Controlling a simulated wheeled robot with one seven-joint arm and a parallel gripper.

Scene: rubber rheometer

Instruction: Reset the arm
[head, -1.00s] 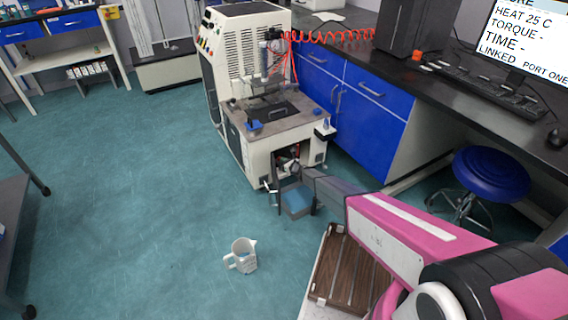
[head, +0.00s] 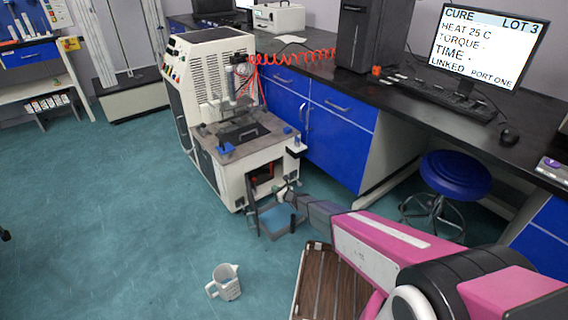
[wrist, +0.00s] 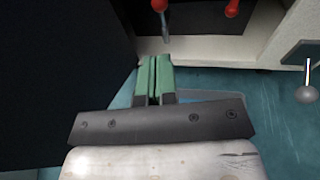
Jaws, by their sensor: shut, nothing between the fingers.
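My arm, pink and black, reaches from the lower right of the head view toward the front of the white rheometer machine (head: 222,110). My gripper (wrist: 154,62) shows in the wrist view with its green fingers together and nothing between them. It points at the machine's lower front opening, where two red knobs (wrist: 232,8) show beyond the fingertips.
A white jug (head: 225,283) stands on the floor, left of a brown slatted surface (head: 322,285). A blue stool (head: 455,175) is at the right, under the black bench (head: 400,98) with monitor (head: 490,45) and keyboard. Open teal floor (head: 90,220) lies at left.

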